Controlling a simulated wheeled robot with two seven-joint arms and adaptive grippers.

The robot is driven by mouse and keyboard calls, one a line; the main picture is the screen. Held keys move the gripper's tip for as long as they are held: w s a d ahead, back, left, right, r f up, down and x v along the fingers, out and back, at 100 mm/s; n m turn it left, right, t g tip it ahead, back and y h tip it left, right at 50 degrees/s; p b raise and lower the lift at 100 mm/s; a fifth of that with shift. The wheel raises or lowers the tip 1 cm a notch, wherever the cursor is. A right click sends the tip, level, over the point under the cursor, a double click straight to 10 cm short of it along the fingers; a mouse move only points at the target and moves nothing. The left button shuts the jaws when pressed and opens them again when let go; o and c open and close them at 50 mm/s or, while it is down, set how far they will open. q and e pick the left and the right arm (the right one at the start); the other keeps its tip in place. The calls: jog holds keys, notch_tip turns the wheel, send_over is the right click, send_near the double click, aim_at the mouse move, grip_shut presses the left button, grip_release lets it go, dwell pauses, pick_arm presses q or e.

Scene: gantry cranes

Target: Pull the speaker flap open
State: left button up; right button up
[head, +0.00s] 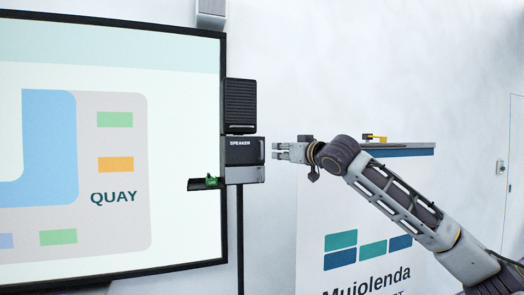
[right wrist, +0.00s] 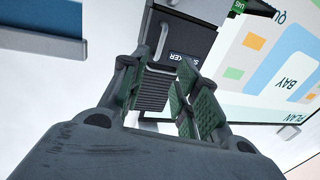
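The speaker box (head: 243,156) is a dark and grey unit with a white "SPEAKER" label, below a ribbed black speaker (head: 240,101). Its flap looks closed, but its edges are too small to be sure. In the right wrist view the box (right wrist: 192,32) appears upside down, with a pale bar handle (right wrist: 161,42) on it. My right gripper (head: 275,152) is open and empty, just right of the box with a small gap. In its wrist view the fingers (right wrist: 155,85) are spread, with the handle beyond the tips. My left gripper is out of view.
A small dark shelf (head: 202,186) with a green item (head: 212,180) sticks out left of the box. A large screen (head: 185,240) stands behind it. A blue-edged shelf (head: 405,152) with a yellow item (head: 372,137) is behind my right arm.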

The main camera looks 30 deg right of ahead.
aim_at(262, 155)
dwell(0.4)
jog(key=shift+w+d+p, duration=0.15)
jog(key=shift+w+p, duration=1.25)
jog(key=shift+w, duration=2.05)
jog(key=shift+w+d+p, duration=0.1)
jog(key=shift+w+p, duration=1.25)
jog(key=shift+w, duration=2.1)
grip_shut()
